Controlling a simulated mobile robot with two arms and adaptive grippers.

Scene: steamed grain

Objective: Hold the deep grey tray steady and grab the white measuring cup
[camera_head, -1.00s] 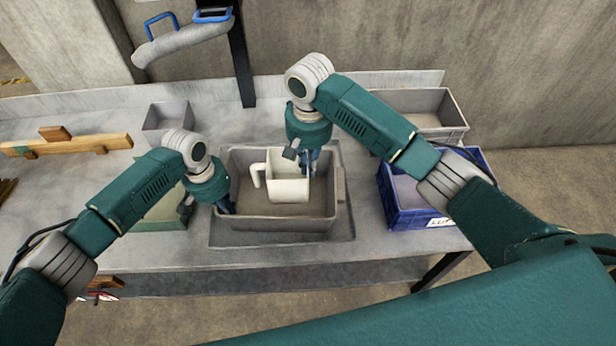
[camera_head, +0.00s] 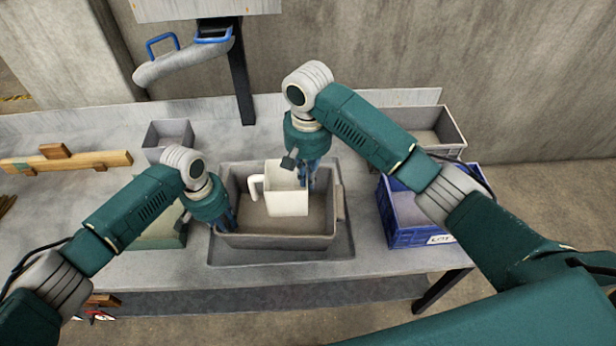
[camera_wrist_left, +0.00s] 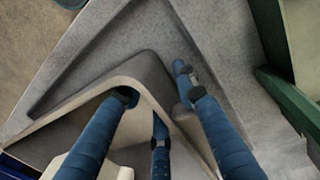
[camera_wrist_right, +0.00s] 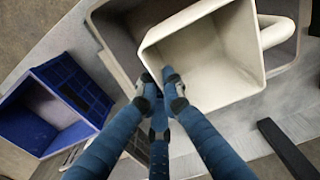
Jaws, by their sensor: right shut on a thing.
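The deep grey tray (camera_head: 328,228) sits in a shallow recess in the worktop. The white measuring cup (camera_head: 287,200) is upright within the tray's outline, handle to the left; I cannot tell if its base touches the tray floor. My right gripper (camera_head: 309,176) is shut on the cup's right wall. In the right wrist view, its fingers (camera_wrist_right: 165,85) pinch the rim of the cup (camera_wrist_right: 200,60). My left gripper (camera_head: 226,220) is at the tray's front left corner. In the left wrist view, its fingers (camera_wrist_left: 158,95) are open and straddle the tray wall (camera_wrist_left: 150,72).
A blue crate (camera_head: 415,240) stands right of the tray, and a long grey bin (camera_head: 440,148) behind it. A small grey bin (camera_head: 168,153) and wooden pieces (camera_head: 80,160) lie to the left. A green box (camera_head: 160,240) is beside my left gripper.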

